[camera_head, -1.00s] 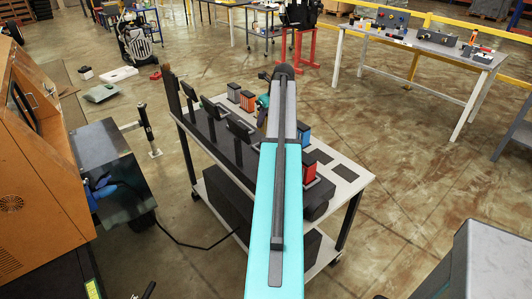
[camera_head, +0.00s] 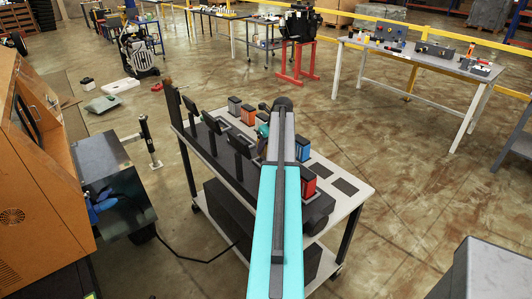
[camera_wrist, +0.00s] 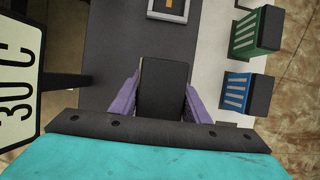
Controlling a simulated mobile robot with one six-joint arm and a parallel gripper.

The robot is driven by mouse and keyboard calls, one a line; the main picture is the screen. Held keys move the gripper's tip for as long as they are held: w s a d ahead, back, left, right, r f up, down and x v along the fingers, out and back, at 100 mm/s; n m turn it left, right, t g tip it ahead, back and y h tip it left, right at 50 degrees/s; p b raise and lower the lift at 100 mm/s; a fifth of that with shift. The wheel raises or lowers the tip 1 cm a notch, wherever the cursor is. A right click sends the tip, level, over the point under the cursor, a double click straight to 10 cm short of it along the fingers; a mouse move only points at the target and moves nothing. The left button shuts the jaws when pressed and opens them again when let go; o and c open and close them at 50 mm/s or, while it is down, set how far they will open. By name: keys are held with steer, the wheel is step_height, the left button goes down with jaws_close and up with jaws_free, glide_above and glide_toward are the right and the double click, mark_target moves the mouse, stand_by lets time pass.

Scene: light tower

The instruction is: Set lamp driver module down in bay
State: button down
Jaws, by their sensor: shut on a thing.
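My gripper (camera_wrist: 161,98) has purple fingers closed on both sides of a module (camera_wrist: 162,88). Only the module's black top shows, so I cannot tell its body colour. I take it as the lamp driver module. It is above the dark strip (camera_wrist: 120,50) of the cart in the wrist view. I cannot tell whether its underside touches anything, and no bay is clearly visible under it. A light-framed part with an orange piece (camera_wrist: 170,8) lies farther up that strip. In the head view my arm hides the gripper and module.
A green module (camera_wrist: 256,32) and a blue module (camera_wrist: 246,92) stand to the right. The cart's white top (camera_head: 350,205) also carries orange (camera_head: 248,115) and red (camera_head: 307,183) modules. Upright dark panels (camera_head: 212,122) line its left side. A 30 C sign (camera_wrist: 15,80) stands close at left.

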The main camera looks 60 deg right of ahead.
stand_by(0.3)
steer(key=shift+f+p, duration=0.55)
steer(key=shift+f, duration=1.25)
steer(key=c, duration=1)
jaws_free()
steer(key=shift+f, duration=0.15)
steer(key=shift+r, duration=0.25)
steer(key=shift+b+v, duration=1.4)
steer(key=shift+v, duration=4.5)
